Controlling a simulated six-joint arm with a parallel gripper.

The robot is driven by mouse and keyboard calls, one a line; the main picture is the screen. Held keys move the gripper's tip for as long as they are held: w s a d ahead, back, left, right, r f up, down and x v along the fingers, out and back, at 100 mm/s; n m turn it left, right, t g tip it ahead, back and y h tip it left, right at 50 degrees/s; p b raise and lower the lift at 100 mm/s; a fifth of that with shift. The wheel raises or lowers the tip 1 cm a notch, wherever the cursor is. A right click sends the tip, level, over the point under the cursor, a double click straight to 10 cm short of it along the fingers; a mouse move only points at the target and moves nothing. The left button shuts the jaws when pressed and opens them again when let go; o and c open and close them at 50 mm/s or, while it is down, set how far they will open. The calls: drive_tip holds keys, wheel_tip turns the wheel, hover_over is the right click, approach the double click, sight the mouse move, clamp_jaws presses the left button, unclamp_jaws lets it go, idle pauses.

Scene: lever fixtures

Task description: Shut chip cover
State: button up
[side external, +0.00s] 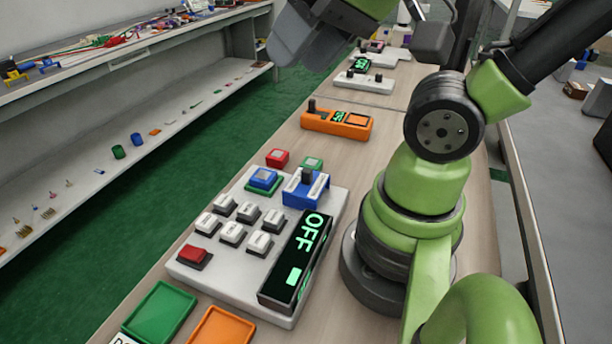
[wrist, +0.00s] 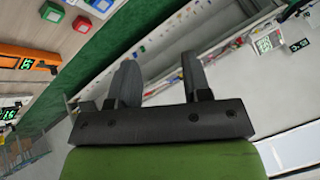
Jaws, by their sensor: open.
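I cannot pick out a chip cover for certain in either view. My gripper (wrist: 160,68) shows in the wrist view with its two dark fingers spread apart and nothing between them. It points out over the green floor and shelving, away from the table devices. In the side external view, dark grey parts of my arm's end hang at the top, above the far part of the table, and the fingertips are not clear. A white control panel (side external: 232,278) lies on the table with white keys, a red key (side external: 194,257), a blue slider (side external: 305,188) and a display (side external: 300,262) reading OFF.
An orange device (side external: 337,123) with a dark lever stands behind the panel. White lever devices (side external: 364,83) stand farther back. Red (side external: 277,158) and blue (side external: 263,178) blocks sit by the panel's far edge. Green (side external: 160,312) and orange (side external: 222,328) trays lie in front. Shelving (side external: 130,110) stands left.

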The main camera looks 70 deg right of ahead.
drive_tip(key=w+d+f+m+g, duration=0.4)
drive_tip(key=d+f+m, duration=0.1)
drive_tip(key=d+m, duration=0.15)
drive_tip(key=m+g+y, duration=0.3)
drive_tip(key=m, duration=0.4)
approach(307, 169)
drive_tip(key=x, duration=0.9)
drive_tip(key=shift+a+f, duration=0.1)
drive_tip(key=shift+f, duration=0.15)
clamp_jaws()
